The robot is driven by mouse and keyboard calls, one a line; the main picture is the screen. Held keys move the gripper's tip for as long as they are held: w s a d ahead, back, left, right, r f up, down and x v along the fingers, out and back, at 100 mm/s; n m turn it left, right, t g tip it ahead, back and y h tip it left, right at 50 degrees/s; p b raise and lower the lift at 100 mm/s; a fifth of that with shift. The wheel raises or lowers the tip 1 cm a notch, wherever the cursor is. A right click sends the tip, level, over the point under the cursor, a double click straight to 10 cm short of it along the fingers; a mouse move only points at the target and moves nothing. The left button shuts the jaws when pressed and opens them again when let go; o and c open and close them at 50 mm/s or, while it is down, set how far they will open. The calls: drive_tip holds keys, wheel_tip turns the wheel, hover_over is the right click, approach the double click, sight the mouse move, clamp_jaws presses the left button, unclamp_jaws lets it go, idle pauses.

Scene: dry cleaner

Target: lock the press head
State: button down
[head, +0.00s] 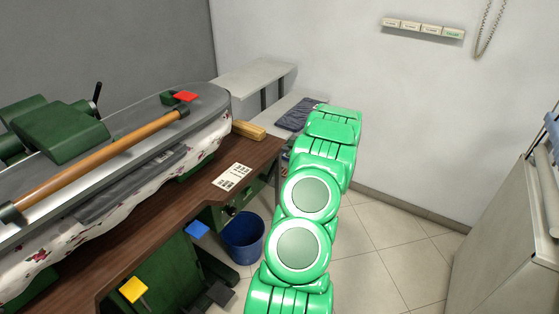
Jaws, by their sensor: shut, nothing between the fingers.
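The press head (206,99) is a long grey slab with a green block on top, at the left in the head view. It lies lowered over the press bed, which has a white floral cover (62,243). A wooden handle bar (105,155) runs along its front edge. A red pad (185,96) sits on its far right end. A black lever (97,94) stands behind the green block. My green arm reaches up the middle of the view, right of the press. My gripper is not visible, and I cannot tell where it is relative to the head.
A brown table (262,152) under the press holds a printed card (232,176) and a wooden block (249,130). Below are a blue bin (243,240), a blue pedal (197,229) and a yellow pedal (133,290). A pale cabinet (500,240) stands right; tiled floor between is clear.

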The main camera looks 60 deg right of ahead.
drive_tip(key=s+f, duration=0.2)
drive_tip(key=f, duration=0.3)
drive_tip(key=shift+s, duration=0.4)
drive_tip(key=x, duration=1)
drive_tip(key=shift+f, duration=0.2)
drive_tip(key=shift+s+a, duration=0.1)
drive_tip(key=shift+a, duration=0.05)
